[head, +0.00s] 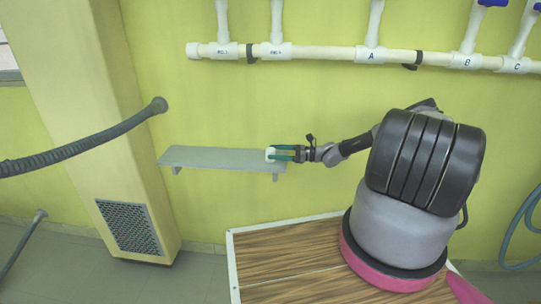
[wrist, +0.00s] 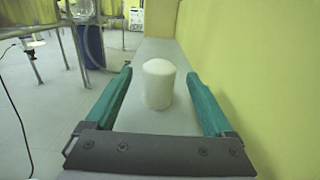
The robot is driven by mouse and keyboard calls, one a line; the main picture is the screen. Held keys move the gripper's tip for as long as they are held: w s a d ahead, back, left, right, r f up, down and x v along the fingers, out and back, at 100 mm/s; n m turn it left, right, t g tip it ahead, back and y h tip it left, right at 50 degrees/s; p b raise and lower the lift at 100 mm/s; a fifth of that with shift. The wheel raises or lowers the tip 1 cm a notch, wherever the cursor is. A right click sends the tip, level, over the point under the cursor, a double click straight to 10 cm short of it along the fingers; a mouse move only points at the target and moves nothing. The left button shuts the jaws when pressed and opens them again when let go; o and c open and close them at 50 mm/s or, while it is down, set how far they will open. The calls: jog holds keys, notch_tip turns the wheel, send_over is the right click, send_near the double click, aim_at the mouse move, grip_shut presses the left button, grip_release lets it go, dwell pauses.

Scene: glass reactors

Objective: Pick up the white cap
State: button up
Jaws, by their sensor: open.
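The white cap (wrist: 159,86) is a short upright cylinder with a rounded top. In the wrist view it stands on the grey wall shelf (wrist: 150,51), between the two green fingers of my gripper (wrist: 160,85). A gap shows on each side of the cap, so the open fingers look apart from it. In the head view my gripper (head: 283,153) reaches in from the right at the shelf's right end. The cap (head: 270,154) shows there as a small white shape at the fingertips, partly hidden by them.
The yellow wall (wrist: 235,50) runs close along the right of the shelf in the wrist view. The rest of the shelf (head: 215,158) is bare. White labelled pipes (head: 330,53) run along the wall above. A grey hose (head: 85,143) hangs at the left.

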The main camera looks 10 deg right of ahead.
jog(key=shift+x, duration=2.65)
jog(key=shift+r, duration=0.15)
jog(key=shift+a, duration=0.1)
grip_shut()
